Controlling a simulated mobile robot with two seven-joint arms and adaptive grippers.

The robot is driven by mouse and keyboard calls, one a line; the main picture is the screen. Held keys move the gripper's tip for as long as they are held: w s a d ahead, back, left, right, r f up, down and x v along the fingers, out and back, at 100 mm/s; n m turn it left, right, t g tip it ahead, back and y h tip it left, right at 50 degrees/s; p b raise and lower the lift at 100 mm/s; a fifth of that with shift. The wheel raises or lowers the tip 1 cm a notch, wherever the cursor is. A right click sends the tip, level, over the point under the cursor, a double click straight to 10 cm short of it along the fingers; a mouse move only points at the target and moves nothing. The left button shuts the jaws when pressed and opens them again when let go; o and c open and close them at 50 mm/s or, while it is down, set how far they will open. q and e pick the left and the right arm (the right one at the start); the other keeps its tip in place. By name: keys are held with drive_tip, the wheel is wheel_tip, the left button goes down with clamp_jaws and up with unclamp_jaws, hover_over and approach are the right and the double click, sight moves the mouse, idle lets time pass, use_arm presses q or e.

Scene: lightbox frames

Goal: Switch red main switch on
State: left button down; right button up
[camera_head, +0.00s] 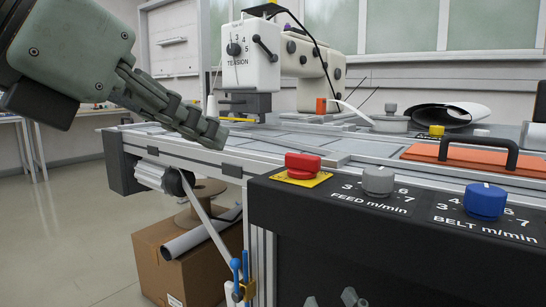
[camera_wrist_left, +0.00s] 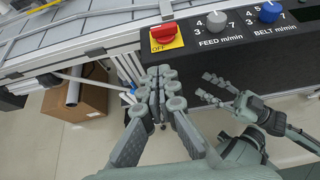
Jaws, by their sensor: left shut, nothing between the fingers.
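The red main switch (camera_head: 302,165) is a red knob on a yellow plate at the left end of the black control panel. In the left wrist view the switch (camera_wrist_left: 163,32) has "OFF" printed on the yellow plate below it. My left gripper (camera_head: 222,137) is shut and empty, in the air up and left of the switch in the head view. In the left wrist view its closed fingers (camera_wrist_left: 163,85) lie below the switch, apart from it. My right gripper (camera_wrist_left: 205,87) looks open and empty in front of the panel; only its fingertips show at the bottom of the head view.
Beside the switch are a grey FEED knob (camera_head: 378,180) and a blue BELT knob (camera_head: 485,201). An orange plate with a black handle (camera_head: 470,155) lies behind. A white tension machine (camera_head: 248,55) stands on the table. A cardboard box (camera_head: 180,262) is below.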

drive_tip(key=shift+s, duration=0.1)
use_arm(q)
drive_tip(key=shift+d, duration=0.1)
approach(290, 164)
wheel_tip(290, 164, down, 3)
drive_tip(key=w+d, duration=0.1)
drive_tip(key=w, duration=0.1)
drive_tip(key=shift+w+d, duration=0.75)
drive_tip(key=shift+d, duration=0.1)
drive_tip(key=shift+w+d, duration=0.25)
drive_tip(key=shift+w, duration=0.15)
use_arm(e)
drive_tip(key=shift+d+r+t, duration=0.1)
drive_tip(key=shift+r+t, duration=0.2)
drive_tip(key=shift+r, duration=0.1)
drive_tip(key=shift+s+f, duration=0.1)
use_arm(q)
drive_tip(key=shift+w+f, duration=0.1)
drive_tip(key=shift+w+a+m+g+h+b, duration=0.1)
drive_tip(key=shift+w+m+g+h+b, duration=0.05)
drive_tip(key=shift+m+g+h+b, duration=0.3)
use_arm(e)
drive_tip(key=shift+s+d+r+t, duration=0.15)
drive_tip(key=shift+r+t, duration=0.15)
drive_tip(key=shift+r, duration=0.2)
